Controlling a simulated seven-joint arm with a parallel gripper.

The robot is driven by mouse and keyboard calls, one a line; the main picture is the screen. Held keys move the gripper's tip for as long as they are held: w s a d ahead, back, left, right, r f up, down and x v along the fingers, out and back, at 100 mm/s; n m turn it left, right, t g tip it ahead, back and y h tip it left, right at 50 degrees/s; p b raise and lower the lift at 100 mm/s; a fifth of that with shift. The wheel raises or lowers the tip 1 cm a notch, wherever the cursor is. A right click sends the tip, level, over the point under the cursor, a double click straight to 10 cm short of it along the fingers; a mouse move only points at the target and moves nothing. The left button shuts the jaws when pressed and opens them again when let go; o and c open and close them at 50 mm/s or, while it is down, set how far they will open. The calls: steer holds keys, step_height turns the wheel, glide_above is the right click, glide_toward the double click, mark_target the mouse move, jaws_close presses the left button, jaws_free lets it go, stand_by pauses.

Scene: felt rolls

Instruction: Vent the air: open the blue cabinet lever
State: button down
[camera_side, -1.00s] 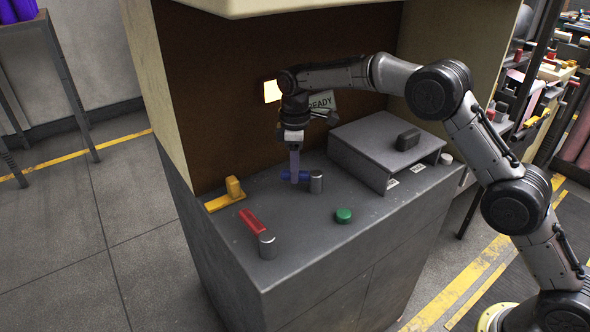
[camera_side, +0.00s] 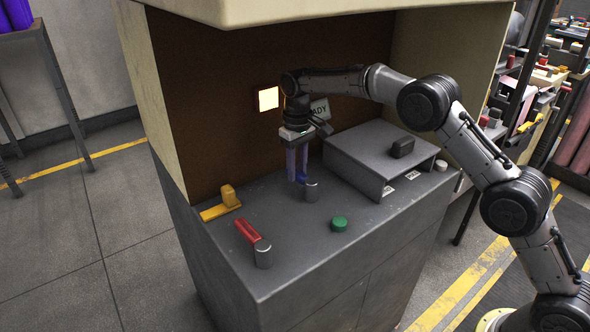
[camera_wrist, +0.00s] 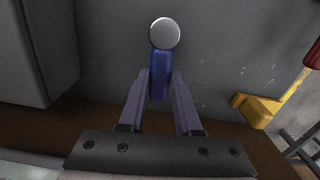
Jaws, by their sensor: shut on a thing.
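The blue lever (camera_wrist: 160,80) lies on the grey cabinet top (camera_side: 285,225), joined to a round silver pivot post (camera_wrist: 164,33). The post also shows in the side view (camera_side: 312,190), with the lever running from it toward the back wall. My gripper (camera_wrist: 160,74) points down with its two purple-grey fingers on either side of the lever, shut on it. In the side view my gripper (camera_side: 299,180) hides most of the lever.
A red lever (camera_side: 247,231) with its own post stands at the front left, a yellow block on a plate (camera_side: 228,195) behind it. A green button (camera_side: 339,223) is in front. A grey box with a black handle (camera_side: 380,153) stands close on the right.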

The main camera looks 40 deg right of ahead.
mark_target(298, 171)
steer(key=shift+d+m, duration=0.15)
steer(key=shift+m, duration=0.15)
steer(key=c, duration=0.6)
jaws_free()
steer(key=shift+r, duration=0.1)
step_height(298, 171, up, 14)
steer(key=shift+f, duration=0.2)
stand_by(0.5)
